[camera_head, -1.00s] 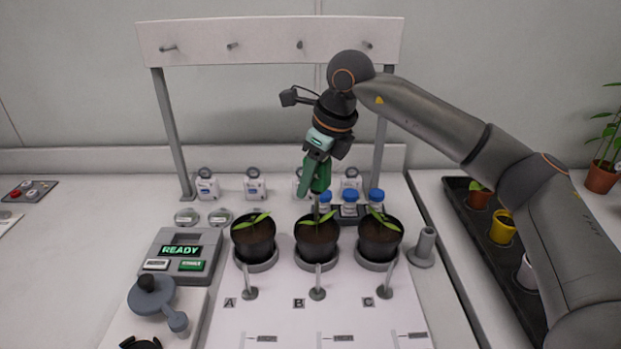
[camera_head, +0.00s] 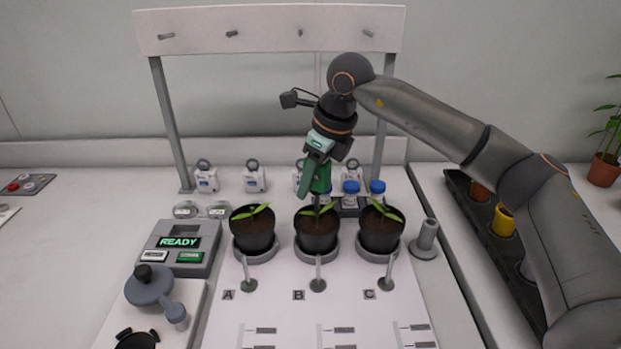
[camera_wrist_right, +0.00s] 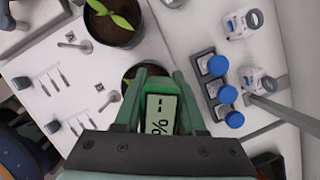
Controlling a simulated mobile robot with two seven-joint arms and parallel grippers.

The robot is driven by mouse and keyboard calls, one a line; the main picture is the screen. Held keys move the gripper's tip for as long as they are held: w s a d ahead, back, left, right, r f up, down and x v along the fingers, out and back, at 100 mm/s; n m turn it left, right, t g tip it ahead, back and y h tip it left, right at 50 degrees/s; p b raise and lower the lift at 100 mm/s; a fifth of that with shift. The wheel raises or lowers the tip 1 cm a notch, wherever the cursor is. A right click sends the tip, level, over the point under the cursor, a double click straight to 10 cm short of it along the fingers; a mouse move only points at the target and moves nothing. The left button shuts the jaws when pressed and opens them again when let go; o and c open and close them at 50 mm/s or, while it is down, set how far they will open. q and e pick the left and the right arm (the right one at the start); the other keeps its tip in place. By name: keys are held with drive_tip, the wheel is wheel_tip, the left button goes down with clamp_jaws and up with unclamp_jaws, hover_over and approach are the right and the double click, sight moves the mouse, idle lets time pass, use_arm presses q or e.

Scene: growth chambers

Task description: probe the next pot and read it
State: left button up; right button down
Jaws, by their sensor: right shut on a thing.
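Three dark pots with seedlings stand in a row in the head view: pot A (camera_head: 254,243), pot B (camera_head: 316,242) and pot C (camera_head: 380,241). My right gripper (camera_head: 318,182) is shut on a green handheld probe (camera_head: 321,186), directly over pot B. The probe's lower end is at the plant, and I cannot tell whether it is in the soil. In the right wrist view the probe's display (camera_wrist_right: 160,114) shows a dash and a percent sign. Pot B is mostly hidden there behind the gripper (camera_wrist_right: 160,90). My left gripper is not in view.
A console (camera_head: 180,247) reading READY stands left of the pots. Blue-capped bottles (camera_head: 351,188) stand close behind pots B and C. A grey holder (camera_head: 426,238) is right of pot C. Small stakes (camera_head: 318,284) stand in front of the pots.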

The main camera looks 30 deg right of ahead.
sight(329, 162)
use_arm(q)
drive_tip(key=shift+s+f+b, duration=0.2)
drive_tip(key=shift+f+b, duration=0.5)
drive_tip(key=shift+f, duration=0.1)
use_arm(e)
drive_tip(key=shift+f, duration=1.05)
drive_tip(key=shift+f, duration=0.1)
drive_tip(key=shift+c, duration=2)
unclamp_jaws()
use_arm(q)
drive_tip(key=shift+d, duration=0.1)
use_arm(e)
drive_tip(key=v, duration=1.1)
drive_tip(key=shift+r+p, duration=0.4)
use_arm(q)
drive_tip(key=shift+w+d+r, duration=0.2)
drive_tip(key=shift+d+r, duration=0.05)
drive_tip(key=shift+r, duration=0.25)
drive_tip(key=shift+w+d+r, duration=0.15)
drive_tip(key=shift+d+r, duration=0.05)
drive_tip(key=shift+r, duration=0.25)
use_arm(e)
drive_tip(key=shift+s+d+r, duration=0.15)
drive_tip(key=shift+r, duration=0.2)
